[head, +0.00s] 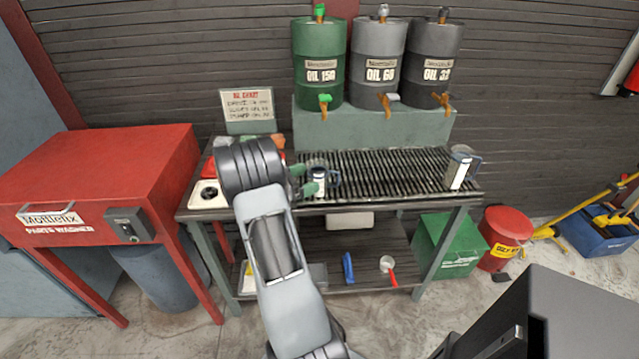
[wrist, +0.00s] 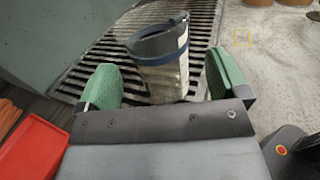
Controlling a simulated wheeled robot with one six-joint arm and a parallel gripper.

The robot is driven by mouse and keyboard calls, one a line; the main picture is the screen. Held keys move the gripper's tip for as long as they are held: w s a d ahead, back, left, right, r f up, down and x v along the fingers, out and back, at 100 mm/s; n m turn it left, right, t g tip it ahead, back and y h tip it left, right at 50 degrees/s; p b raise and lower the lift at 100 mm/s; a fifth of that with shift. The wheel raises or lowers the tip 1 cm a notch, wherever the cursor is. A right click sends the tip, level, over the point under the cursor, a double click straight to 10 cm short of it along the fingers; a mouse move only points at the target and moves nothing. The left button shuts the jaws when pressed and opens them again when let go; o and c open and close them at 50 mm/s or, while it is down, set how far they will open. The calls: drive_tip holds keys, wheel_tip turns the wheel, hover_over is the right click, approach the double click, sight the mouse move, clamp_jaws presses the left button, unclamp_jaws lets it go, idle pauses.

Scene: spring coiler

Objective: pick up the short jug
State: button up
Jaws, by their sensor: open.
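The short jug (head: 320,181) is a pale metal jug with a dark blue band and a handle. It stands upright on the slatted grate at the left part of the bench. In the wrist view the jug (wrist: 165,65) is between my two green finger pads, with its dark rim and spout showing. My gripper (head: 305,180) is open around it, and the gripper in the wrist view (wrist: 162,75) shows a gap at each pad. A taller jug (head: 459,168) stands at the right end of the grate.
The slatted grate (head: 395,170) is clear between the two jugs. A red tray (wrist: 35,150) lies left of my gripper. A parts washer (head: 100,175) stands at the left.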

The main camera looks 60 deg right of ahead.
sight(319, 174)
drive_tip(key=shift+x, duration=2.35)
drive_tip(key=shift+w, duration=0.1)
drive_tip(key=c, duration=1.1)
